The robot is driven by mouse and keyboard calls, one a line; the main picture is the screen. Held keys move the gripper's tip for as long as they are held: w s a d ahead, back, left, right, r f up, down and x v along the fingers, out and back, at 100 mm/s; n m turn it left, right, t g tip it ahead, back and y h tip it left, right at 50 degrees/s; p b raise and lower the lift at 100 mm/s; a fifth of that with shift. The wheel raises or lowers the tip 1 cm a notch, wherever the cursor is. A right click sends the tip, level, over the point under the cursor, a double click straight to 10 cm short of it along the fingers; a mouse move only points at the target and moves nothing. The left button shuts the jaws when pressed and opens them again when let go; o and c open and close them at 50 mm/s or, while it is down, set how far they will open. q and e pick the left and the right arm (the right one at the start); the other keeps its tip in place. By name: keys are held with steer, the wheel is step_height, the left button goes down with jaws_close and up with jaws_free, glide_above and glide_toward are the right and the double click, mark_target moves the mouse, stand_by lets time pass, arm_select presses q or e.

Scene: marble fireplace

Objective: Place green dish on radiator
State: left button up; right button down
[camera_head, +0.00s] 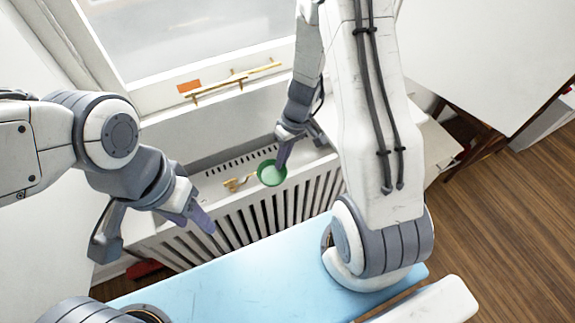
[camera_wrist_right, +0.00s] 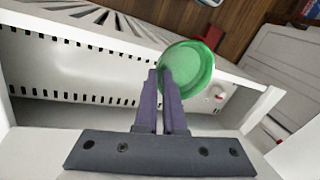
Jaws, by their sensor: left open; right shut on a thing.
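The green dish (camera_head: 271,174) is a small round bowl above the top of the white radiator (camera_head: 235,205) in the head view. My right gripper (camera_head: 284,150) is shut on the dish's rim. In the right wrist view the green dish (camera_wrist_right: 190,68) sits at the tips of the closed purple fingers (camera_wrist_right: 165,85), over the slotted radiator top (camera_wrist_right: 75,70). I cannot tell whether the dish touches the radiator. My left gripper (camera_head: 155,232) is open and empty, left of the dish and in front of the radiator.
A brass-coloured object (camera_head: 238,183) lies on the radiator just left of the dish. A window with a sill and a brass latch (camera_head: 232,82) is behind, with an orange item (camera_head: 188,86) on the frame. Wooden floor (camera_head: 500,240) lies to the right.

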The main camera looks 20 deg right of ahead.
mark_target(269, 169)
steer(key=w+a+f+m+t+h+b, duration=0.1)
steer(key=f+m+h+b, duration=0.1)
steer(key=m, duration=0.8)
steer(key=w+f+m+t+h+b, duration=0.1)
steer(key=f+m, duration=0.3)
steer(key=m, duration=0.7)
steer(key=w+a+f+m+t+h+b, duration=0.1)
steer(key=w+f+m+h+b, duration=0.1)
steer(key=m, duration=0.8)
steer(key=shift+w+a+f+h+b, duration=0.1)
steer(key=shift+a+f+h+b, duration=0.15)
steer(key=shift+f, duration=0.1)
steer(key=shift+w+a+f+h+b, duration=0.1)
steer(key=shift+f+h+b, duration=0.05)
steer(key=shift+f+h, duration=0.15)
steer(key=shift+f+b, duration=1.1)
steer(key=shift+f, duration=1.1)
steer(key=shift+f, duration=0.1)
